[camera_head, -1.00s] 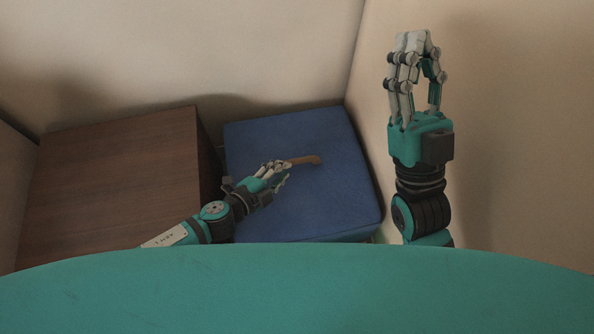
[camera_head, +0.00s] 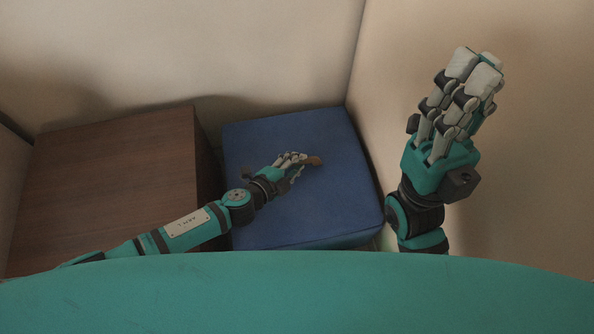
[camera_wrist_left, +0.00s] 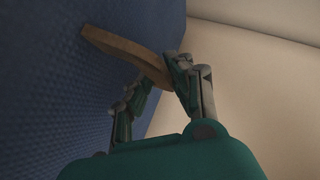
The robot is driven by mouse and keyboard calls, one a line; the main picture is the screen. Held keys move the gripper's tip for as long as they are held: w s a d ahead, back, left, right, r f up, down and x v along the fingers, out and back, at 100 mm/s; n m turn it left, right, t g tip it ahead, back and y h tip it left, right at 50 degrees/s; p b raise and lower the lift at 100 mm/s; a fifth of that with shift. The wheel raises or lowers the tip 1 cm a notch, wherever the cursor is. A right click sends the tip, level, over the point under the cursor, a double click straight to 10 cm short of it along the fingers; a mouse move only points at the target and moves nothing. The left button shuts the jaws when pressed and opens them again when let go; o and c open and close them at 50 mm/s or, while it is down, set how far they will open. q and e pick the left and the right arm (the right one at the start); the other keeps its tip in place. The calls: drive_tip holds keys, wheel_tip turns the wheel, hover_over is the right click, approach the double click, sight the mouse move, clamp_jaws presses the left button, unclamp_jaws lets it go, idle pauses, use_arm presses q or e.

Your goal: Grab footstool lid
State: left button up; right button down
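The footstool lid (camera_head: 330,205) is a blue, textured square cushion top with a brown strap-like handle (camera_head: 313,161) on it. The handle also shows in the left wrist view (camera_wrist_left: 125,48), crossing beyond and between my fingers. My left gripper (camera_head: 300,160) reaches over the lid from the left, its fingertips at the handle. In the left wrist view its fingers (camera_wrist_left: 160,75) stand apart, with the right finger beside the handle's near end. Whether they touch it is not clear. My right gripper (camera_head: 476,65) points up near the right wall, away from the lid; nothing shows in it.
A dark brown wooden box (camera_head: 110,185) stands directly left of the footstool. A beige wall (camera_head: 540,150) is close on the right, and another wall (camera_head: 200,50) is behind. The footstool sits in the corner between them.

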use_arm(q)
clamp_jaws()
drive_tip(key=shift+d+r, duration=0.1)
drive_tip(key=shift+r, duration=0.05)
